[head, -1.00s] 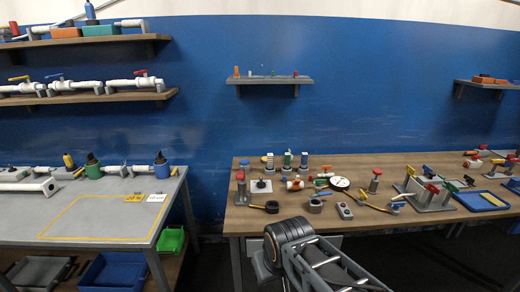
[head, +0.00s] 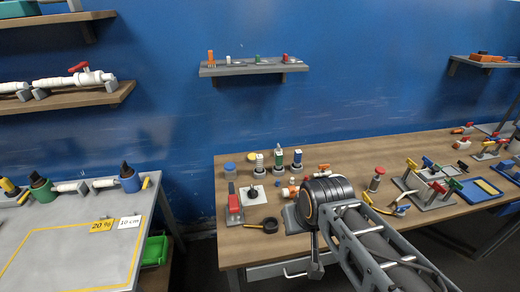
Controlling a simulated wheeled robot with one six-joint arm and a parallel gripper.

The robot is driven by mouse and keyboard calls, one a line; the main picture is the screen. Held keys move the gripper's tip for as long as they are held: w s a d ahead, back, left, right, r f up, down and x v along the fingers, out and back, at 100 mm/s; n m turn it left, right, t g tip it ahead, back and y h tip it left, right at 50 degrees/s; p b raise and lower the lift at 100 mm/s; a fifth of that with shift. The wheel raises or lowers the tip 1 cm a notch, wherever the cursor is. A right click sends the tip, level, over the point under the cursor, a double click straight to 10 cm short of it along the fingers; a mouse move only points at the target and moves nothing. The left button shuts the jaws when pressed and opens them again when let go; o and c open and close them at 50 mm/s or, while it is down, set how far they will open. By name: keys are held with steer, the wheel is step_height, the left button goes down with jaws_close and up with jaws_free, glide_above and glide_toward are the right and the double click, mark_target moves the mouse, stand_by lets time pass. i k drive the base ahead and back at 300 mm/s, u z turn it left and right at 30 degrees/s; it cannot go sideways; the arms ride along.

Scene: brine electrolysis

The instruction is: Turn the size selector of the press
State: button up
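I cannot tell for sure which object is the press, and no size selector can be made out. A small device with a red upright part (head: 234,203) on a grey base stands at the left front of the wooden table. Next to it is a white plate with a dark knob (head: 253,194). A black ring with a handle (head: 269,226) lies in front of them. My arm reaches in from the bottom right over the table's front edge, its thick dark wrist hiding part of the table. My gripper (head: 315,265) seems to hang below the wrist; its fingers are not clear.
The wooden table (head: 390,150) also holds several small bottles, red and yellow valves (head: 432,192) and a blue tray (head: 480,192). A grey table (head: 50,235) with a yellow outline stands at left, with a gap between. Shelves (head: 253,68) hang on the blue wall.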

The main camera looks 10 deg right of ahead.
mark_target(253, 192)
steer(key=u, duration=0.95)
steer(key=i, duration=0.35)
steer(key=z, duration=0.55)
